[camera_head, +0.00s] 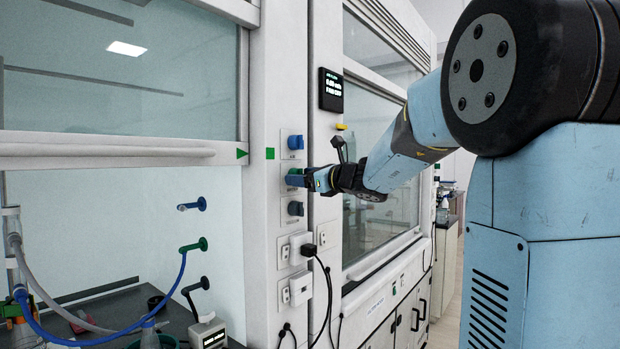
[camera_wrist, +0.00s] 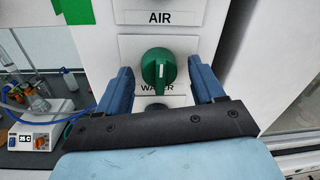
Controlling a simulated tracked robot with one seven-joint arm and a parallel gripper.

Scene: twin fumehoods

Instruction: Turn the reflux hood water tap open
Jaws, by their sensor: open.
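The water tap is a round green knob (camera_wrist: 158,70) on a pale plate between the hoods, with a WATER label just below it, partly covered. Its raised grip stands about upright, with a pale mark on it. In the head view only a bit of the green knob (camera_head: 294,172) shows behind my fingers. My gripper (camera_wrist: 159,76) is open, with one blue finger on each side of the knob. Gaps show between the fingers and the knob in the wrist view. In the head view my gripper (camera_head: 308,180) reaches the panel from the right.
A blue tap (camera_head: 295,142) sits above the knob and a dark grey tap (camera_head: 295,208) below. Sockets with a plugged black cable (camera_head: 308,250) are lower on the post. The left hood holds hoses and a hotplate (camera_head: 208,332). The right hood's sash (camera_head: 375,130) is beside my arm.

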